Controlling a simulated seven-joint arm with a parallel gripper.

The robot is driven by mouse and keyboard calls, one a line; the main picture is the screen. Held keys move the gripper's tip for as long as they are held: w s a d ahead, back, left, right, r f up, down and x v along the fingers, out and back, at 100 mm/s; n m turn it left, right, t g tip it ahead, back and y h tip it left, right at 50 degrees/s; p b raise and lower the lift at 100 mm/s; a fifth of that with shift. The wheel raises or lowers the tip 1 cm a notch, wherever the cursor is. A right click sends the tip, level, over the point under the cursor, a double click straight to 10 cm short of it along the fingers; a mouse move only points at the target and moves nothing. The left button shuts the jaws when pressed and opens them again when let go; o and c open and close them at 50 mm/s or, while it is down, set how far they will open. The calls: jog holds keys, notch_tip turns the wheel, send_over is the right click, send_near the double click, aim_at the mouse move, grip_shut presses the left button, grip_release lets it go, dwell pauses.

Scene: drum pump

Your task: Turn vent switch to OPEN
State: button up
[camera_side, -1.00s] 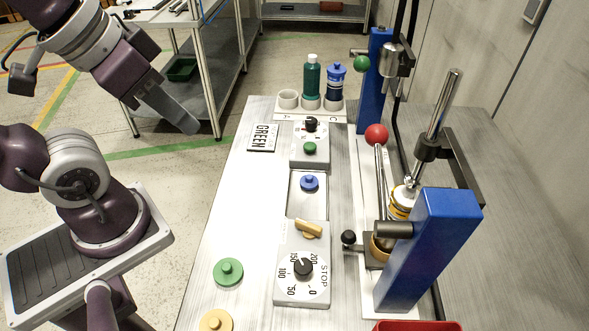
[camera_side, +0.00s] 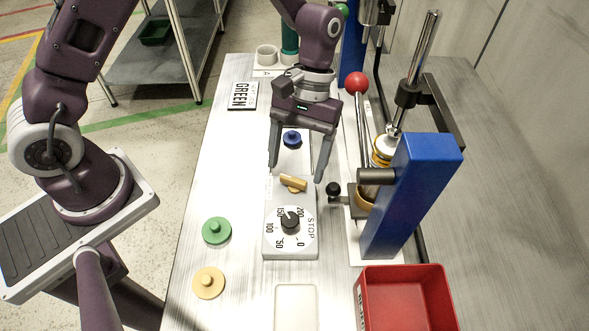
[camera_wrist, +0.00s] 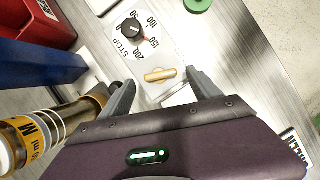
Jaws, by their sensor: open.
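A small yellow bar-shaped switch (camera_side: 293,184) sits at the far end of the grey dial panel (camera_side: 270,245). No OPEN label is readable beside it. In the wrist view the yellow switch (camera_wrist: 160,75) shows between my fingers. My gripper (camera_side: 297,172) is open and empty, pointing down, with one finger to each side of the switch in the picture. The fingers look apart from it; their exact height above the panel is unclear. The black dial knob (camera_side: 290,219) is nearer the camera, among numbers and the word STOP.
A blue knob (camera_side: 292,139) lies behind the switch, between my fingers in the picture. The blue pump stand (camera_side: 410,195) and a black ball lever (camera_side: 334,189) are close on the right. A red bin (camera_side: 405,300) is in front. Green (camera_side: 216,230) and yellow (camera_side: 208,283) lids lie left.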

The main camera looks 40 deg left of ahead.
jog(key=shift+x, duration=1.25)
jog(key=c, duration=1.4)
jog(key=m+y, duration=0.1)
jog(key=m, duration=0.1)
jog(key=shift+d+m, duration=0.1)
jog(key=shift+m, duration=0.2)
jog(key=o, duration=1.4)
jog(key=shift+w+r, duration=0.1)
jog(key=v, duration=0.5)
jog(key=shift+w, duration=0.1)
jog(key=w+a, duration=0.2)
jog(key=w, duration=0.9)
jog(key=shift+w, duration=0.3)
